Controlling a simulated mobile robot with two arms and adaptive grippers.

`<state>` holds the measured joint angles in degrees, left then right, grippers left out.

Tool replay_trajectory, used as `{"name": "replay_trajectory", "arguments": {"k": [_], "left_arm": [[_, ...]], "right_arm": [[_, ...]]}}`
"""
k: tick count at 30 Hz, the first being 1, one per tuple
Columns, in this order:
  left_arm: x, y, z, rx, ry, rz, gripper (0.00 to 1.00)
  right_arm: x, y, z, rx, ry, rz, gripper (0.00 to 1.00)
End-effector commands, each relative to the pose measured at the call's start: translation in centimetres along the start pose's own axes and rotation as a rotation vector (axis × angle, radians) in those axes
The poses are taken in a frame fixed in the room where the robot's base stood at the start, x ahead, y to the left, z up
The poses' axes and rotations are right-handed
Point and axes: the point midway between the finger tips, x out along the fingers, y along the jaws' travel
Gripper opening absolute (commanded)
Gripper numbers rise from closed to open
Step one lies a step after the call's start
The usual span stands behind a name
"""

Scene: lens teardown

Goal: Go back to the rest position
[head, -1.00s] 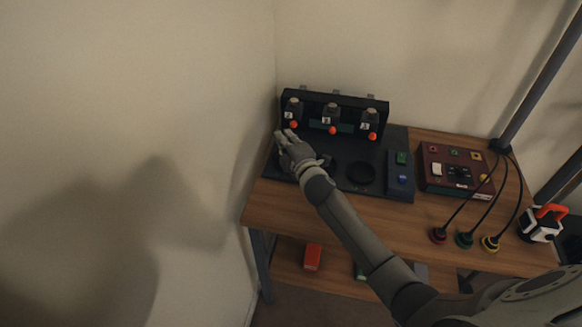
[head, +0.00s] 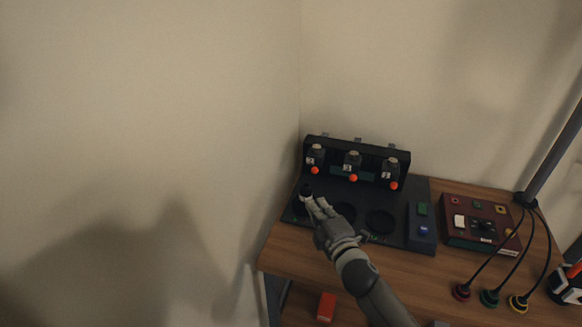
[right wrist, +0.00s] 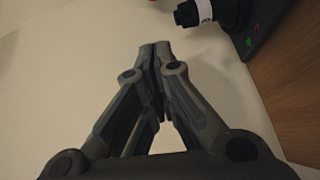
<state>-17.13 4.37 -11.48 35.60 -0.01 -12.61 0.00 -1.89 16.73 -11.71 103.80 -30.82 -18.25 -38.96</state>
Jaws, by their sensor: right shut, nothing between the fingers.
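My right gripper (head: 308,199) is shut and empty over the left front part of the dark board (head: 330,192). A small black cylinder (head: 306,190) shows just beyond its fingertips; I cannot tell whether they touch in the head view. In the right wrist view the closed fingers (right wrist: 154,50) point at the pale wall, and a black cylinder with a white label (right wrist: 200,12) stands apart from them at upper right. My left gripper is not in view.
A black rack (head: 400,158) with several numbered holders and orange knobs stands at the board's back. A dark red box (head: 460,236) sits to the right on the wooden table (head: 400,275). Cables run to coloured plugs (head: 488,298). The wall is close on the left.

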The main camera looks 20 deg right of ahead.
Motion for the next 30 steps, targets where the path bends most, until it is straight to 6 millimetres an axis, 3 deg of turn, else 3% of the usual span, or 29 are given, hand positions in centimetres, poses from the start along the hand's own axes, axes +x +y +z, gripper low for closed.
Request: {"name": "replay_trajectory", "arguments": {"k": [5, 8, 11, 19, 24, 30], "left_arm": [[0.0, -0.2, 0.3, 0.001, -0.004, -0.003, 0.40], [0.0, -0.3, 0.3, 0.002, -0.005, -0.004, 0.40], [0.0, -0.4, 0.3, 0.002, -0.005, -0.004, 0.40], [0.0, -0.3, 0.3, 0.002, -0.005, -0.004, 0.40], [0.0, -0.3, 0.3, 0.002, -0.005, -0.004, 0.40], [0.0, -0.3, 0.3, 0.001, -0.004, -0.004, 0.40]], "right_arm": [[-0.6, -0.5, 0.2, 0.038, -0.019, -0.023, 0.00], [-2.2, -1.9, 0.7, 0.151, -0.075, -0.087, 0.00], [-5.2, -4.3, 1.3, 0.330, -0.171, -0.195, 0.00], [-16.8, -10.8, 0.8, 0.826, -0.486, -0.544, 0.00], [-23.0, -12.6, -0.5, 1.004, -0.640, -0.706, 0.00], [-28.9, -13.4, -2.0, 1.136, -0.785, -0.853, 0.00]]}}
